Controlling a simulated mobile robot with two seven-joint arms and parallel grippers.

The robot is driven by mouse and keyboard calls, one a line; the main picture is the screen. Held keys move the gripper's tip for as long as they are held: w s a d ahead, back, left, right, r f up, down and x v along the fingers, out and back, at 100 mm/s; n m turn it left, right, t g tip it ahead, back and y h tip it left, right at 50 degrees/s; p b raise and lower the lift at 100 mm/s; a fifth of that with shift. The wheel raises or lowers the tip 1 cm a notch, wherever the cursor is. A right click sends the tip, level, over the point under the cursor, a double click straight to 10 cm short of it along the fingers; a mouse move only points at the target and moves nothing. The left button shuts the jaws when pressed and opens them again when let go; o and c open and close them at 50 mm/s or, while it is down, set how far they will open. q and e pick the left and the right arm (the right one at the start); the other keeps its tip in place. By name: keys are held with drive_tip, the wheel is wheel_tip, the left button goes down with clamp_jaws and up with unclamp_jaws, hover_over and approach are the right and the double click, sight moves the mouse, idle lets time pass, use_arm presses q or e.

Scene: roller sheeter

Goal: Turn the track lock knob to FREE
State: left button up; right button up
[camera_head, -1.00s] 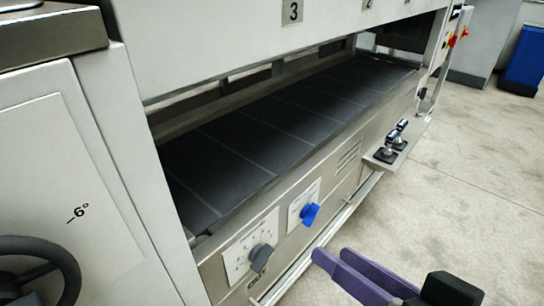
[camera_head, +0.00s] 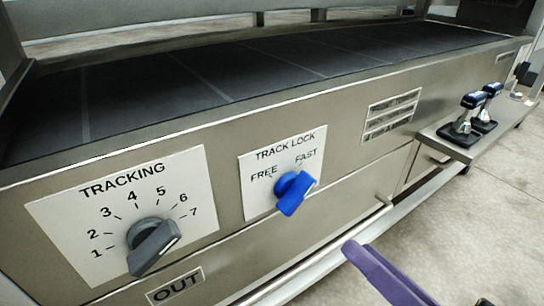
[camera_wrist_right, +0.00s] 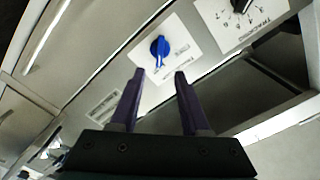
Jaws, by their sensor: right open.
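The track lock knob (camera_head: 294,192) is blue, on a white plate (camera_head: 256,203) marked TRACK LOCK, with FREE at upper left and FAST at upper right. I cannot tell surely which label it points at. In the head view, part of my right gripper (camera_head: 372,265) shows at the lower right, a purple finger apart from the knob. In the right wrist view, my right gripper (camera_wrist_right: 159,76) is open with nothing between its two purple fingers. The blue knob (camera_wrist_right: 160,48) appears just beyond the fingertips, roughly centred between them. My left gripper is out of view.
A grey TRACKING dial (camera_head: 152,245), numbered 1 to 7, is left of the knob. A rail (camera_head: 318,252) runs along the panel's lower front. Black-based clamps or levers (camera_head: 461,130) stand on a ledge at the right. The dark belt (camera_head: 215,75) lies above. Open floor (camera_head: 500,215) is at right.

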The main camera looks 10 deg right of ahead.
sight(303, 197)
drive_tip(key=b+x, duration=0.3)
drive_tip(key=x, duration=0.5)
drive_tip(key=shift+w+a+f, duration=0.1)
drive_tip(key=shift+w+f, duration=0.05)
drive_tip(key=shift+w, duration=0.05)
drive_tip(key=shift+w+a+b, duration=0.2)
drive_tip(key=shift+w+b, duration=0.2)
drive_tip(key=shift+w, duration=0.3)
clamp_jaws()
